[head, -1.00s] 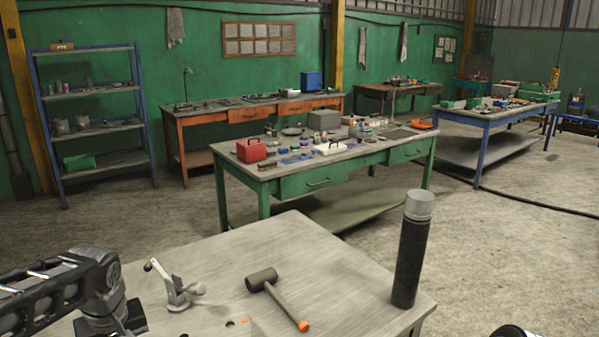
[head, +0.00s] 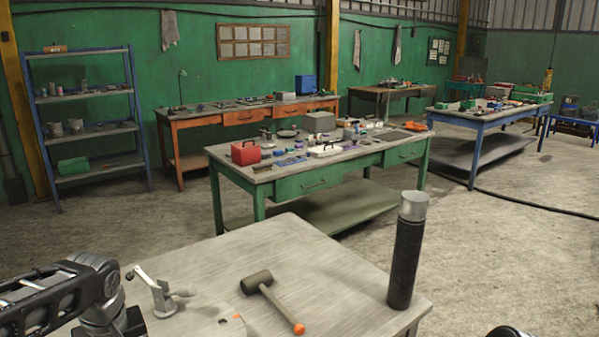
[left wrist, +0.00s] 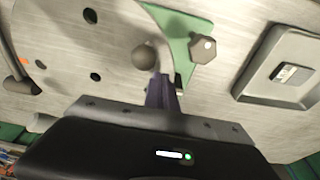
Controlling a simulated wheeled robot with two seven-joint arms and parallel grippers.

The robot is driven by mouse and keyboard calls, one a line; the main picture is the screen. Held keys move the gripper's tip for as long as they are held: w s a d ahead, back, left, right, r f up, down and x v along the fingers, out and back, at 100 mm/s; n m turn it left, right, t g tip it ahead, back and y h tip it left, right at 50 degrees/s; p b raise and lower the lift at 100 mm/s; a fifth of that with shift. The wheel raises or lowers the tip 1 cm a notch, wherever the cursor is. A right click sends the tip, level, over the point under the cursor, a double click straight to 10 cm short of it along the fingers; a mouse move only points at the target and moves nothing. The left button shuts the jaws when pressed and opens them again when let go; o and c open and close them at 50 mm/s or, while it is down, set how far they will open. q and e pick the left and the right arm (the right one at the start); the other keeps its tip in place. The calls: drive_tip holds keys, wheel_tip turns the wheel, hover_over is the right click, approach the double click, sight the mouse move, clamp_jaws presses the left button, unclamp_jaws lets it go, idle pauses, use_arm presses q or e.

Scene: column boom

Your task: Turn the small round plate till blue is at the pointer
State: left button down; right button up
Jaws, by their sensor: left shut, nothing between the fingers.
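I cannot clearly pick out the small round plate, a blue mark or a pointer. In the left wrist view a pale surface has dark round holes and a small orange mark (left wrist: 24,61); a similar orange mark (head: 237,316) shows at the head view's bottom edge. My left gripper (left wrist: 161,90) is shut and empty, its dark fingers close beside a grey ball knob (left wrist: 144,57); I cannot tell whether they touch. In the head view the left fingertips are hidden. My right gripper is out of view.
On the near table (head: 300,250) are a metal clamp-like fitting (head: 160,292), a mallet (head: 268,296) and a tall black cylinder (head: 406,255) at the right. A grey tray-like box (left wrist: 285,68) shows in the left wrist view. A green workbench (head: 310,183) stands behind.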

use_arm(q)
drive_tip(key=shift+d, duration=0.1)
drive_tip(key=shift+s+d, duration=0.3)
drive_tip(key=shift+d, duration=0.25)
drive_tip(key=shift+a, duration=0.2)
drive_tip(key=shift+w+a, duration=0.15)
drive_tip(key=shift+a, duration=0.15)
